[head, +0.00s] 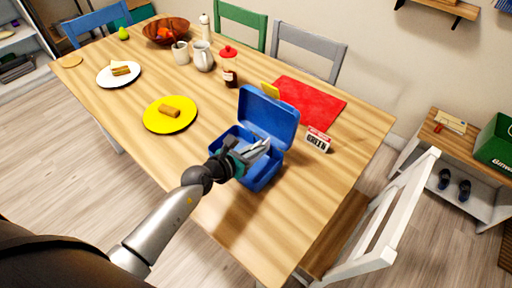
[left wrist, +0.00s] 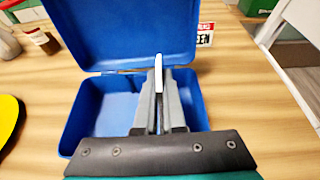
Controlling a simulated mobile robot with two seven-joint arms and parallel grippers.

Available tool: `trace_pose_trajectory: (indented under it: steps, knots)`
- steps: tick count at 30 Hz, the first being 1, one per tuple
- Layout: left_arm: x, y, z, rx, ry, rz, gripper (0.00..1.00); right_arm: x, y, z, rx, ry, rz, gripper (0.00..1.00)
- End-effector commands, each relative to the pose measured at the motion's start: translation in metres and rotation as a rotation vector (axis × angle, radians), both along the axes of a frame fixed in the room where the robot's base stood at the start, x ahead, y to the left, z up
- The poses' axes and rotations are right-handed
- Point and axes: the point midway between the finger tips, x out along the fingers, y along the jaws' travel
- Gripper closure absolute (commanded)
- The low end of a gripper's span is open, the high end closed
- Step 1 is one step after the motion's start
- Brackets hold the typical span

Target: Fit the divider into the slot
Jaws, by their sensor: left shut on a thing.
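A thin white divider (left wrist: 159,73) stands edge-on between the fingers of my left gripper (left wrist: 160,105) in the left wrist view. The gripper is shut on it. The open blue box (head: 266,182) stands on the table with its lid raised at the back. In the head view my left gripper (head: 257,153) is over the box, and the divider is hard to tell from the fingers. In the left wrist view the blue box (left wrist: 88,118) spreads to both sides of the fingers. The slot is hidden behind the gripper. My right gripper is not in view.
A white and red box (head: 318,140) stands right of the blue box. A yellow plate (head: 170,115) with a brown roll lies left. A red mat (head: 308,102) and a jar (head: 230,72) are behind. A white chair (head: 390,225) stands at the table's right side.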

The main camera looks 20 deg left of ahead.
Motion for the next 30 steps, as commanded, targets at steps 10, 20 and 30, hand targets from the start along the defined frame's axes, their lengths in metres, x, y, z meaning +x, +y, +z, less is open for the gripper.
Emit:
trace_pose_trajectory:
  steps: [10, 20, 30]
  knots:
    - [0.000, 0.000, -0.010, 0.001, 0.000, 0.000, 1.00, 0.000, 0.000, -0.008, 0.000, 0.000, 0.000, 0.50]
    - [0.000, 0.000, -0.018, 0.001, 0.000, 0.000, 1.00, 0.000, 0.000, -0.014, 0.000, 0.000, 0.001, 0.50]
    - [0.000, 0.000, -0.026, 0.001, 0.000, 0.000, 1.00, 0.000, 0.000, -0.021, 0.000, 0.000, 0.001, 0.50]
